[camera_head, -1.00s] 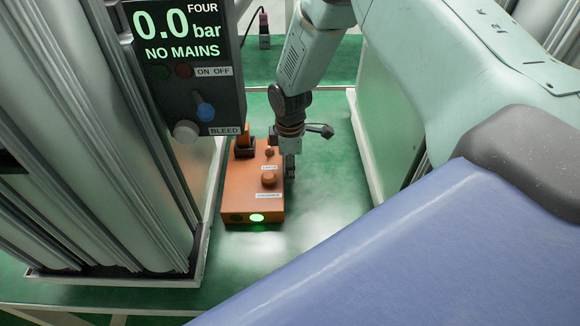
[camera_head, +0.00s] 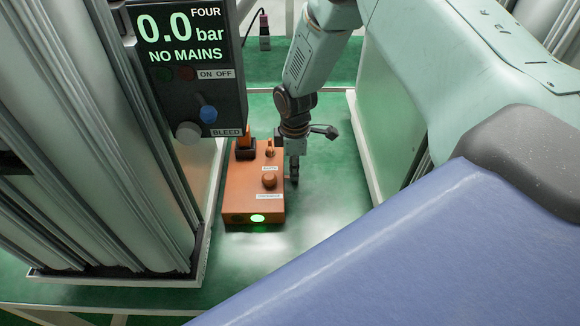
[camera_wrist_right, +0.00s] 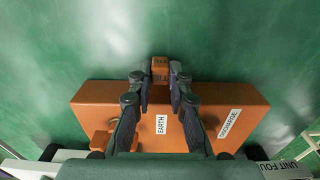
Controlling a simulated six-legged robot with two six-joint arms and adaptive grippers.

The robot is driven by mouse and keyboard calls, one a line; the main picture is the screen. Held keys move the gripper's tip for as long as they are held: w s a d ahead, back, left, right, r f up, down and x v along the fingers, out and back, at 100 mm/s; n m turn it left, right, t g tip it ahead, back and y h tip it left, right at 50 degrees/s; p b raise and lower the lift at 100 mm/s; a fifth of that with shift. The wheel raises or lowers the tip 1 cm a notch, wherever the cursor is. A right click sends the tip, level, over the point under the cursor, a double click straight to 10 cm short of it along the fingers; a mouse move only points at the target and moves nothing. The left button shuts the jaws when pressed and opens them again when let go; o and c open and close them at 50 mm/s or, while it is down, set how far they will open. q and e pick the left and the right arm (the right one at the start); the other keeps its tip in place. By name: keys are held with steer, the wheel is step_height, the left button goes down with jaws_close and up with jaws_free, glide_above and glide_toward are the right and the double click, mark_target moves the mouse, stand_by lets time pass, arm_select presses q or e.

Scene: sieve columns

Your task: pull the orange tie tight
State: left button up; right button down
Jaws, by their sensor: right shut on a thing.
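An orange box (camera_head: 252,194) stands on the green deck, with knobs on top and a green lamp lit on its front. In the right wrist view the box (camera_wrist_right: 92,95) carries the labels EARTH and DISCHARGE. My right gripper (camera_wrist_right: 159,78) is shut on this tab, one finger at each side. In the head view the right gripper (camera_head: 293,170) points down at the box's right side and the tab is hidden. My left gripper is not in view.
A black panel (camera_head: 190,110) reading 0.0 bar, NO MAINS, hangs close left of my right arm. Tall silver columns (camera_head: 75,140) stand at the left. A pale green housing (camera_head: 385,130) stands at the right. Green deck is clear between box and housing.

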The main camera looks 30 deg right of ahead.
steer(key=s+d+p, duration=0.1)
steer(key=d, duration=0.1)
steer(key=s+d, duration=0.1)
steer(key=shift+s+d+p, duration=0.15)
steer(key=shift+d+p, duration=0.2)
steer(key=shift+p, duration=0.05)
steer(key=shift+a, duration=0.1)
steer(key=c, duration=1.7)
jaws_free()
steer(key=o, duration=0.4)
steer(key=shift+s+d, duration=0.1)
steer(key=shift+d, duration=0.15)
steer(key=shift+o, duration=0.4)
steer(key=shift+a, duration=0.15)
